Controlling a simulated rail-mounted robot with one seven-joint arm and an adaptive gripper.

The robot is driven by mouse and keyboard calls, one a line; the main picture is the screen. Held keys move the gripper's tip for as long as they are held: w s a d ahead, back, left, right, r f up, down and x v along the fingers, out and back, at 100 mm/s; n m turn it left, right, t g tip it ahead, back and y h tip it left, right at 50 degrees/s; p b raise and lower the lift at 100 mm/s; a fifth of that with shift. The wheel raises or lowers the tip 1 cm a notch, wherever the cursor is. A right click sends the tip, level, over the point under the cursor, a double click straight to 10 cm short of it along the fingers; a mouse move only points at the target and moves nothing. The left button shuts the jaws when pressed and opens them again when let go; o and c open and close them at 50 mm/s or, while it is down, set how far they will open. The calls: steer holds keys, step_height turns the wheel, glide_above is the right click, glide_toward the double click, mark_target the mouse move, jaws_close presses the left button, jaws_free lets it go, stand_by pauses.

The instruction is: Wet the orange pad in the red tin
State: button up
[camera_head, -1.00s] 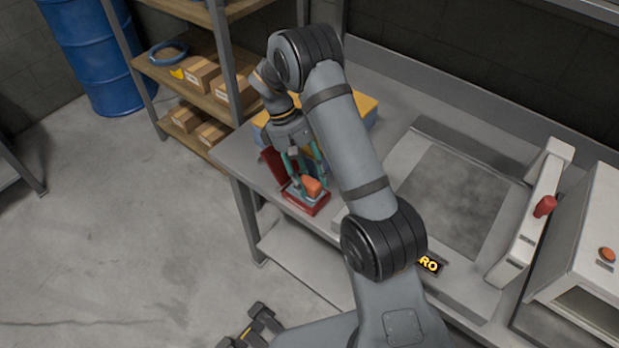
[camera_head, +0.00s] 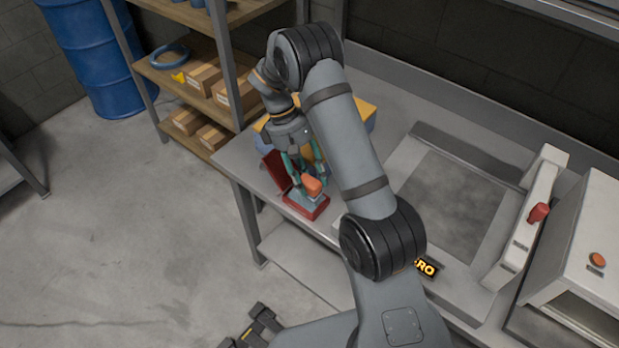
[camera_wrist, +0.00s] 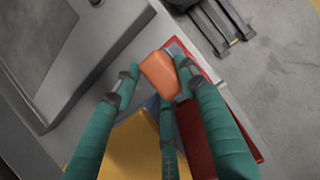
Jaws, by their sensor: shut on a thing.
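The orange pad (camera_head: 312,186) is between the fingers of my gripper (camera_head: 307,180), directly over the red tin (camera_head: 313,210). The tin stands open near the left front edge of the bench, its red lid (camera_head: 275,170) raised at the back left. A grey-blue surface shows inside the tin. In the wrist view the pad (camera_wrist: 160,75) sits between the teal fingertips of my gripper (camera_wrist: 155,80), and part of the tin (camera_wrist: 200,140) shows behind the fingers. I cannot tell whether the pad touches the surface in the tin.
A yellow-topped blue box (camera_head: 357,112) stands behind my gripper on the bench. A flat grey plate machine (camera_head: 450,200) with a red-handled bar (camera_head: 538,212) is to the right, beside a white box with an orange button (camera_head: 597,259). A shelf with cartons (camera_head: 203,80) stands at the back left.

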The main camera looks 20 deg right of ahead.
mark_target(310, 177)
steer(key=shift+r+p, duration=3)
steer(key=shift+r, duration=0.6)
steer(key=shift+f, duration=0.1)
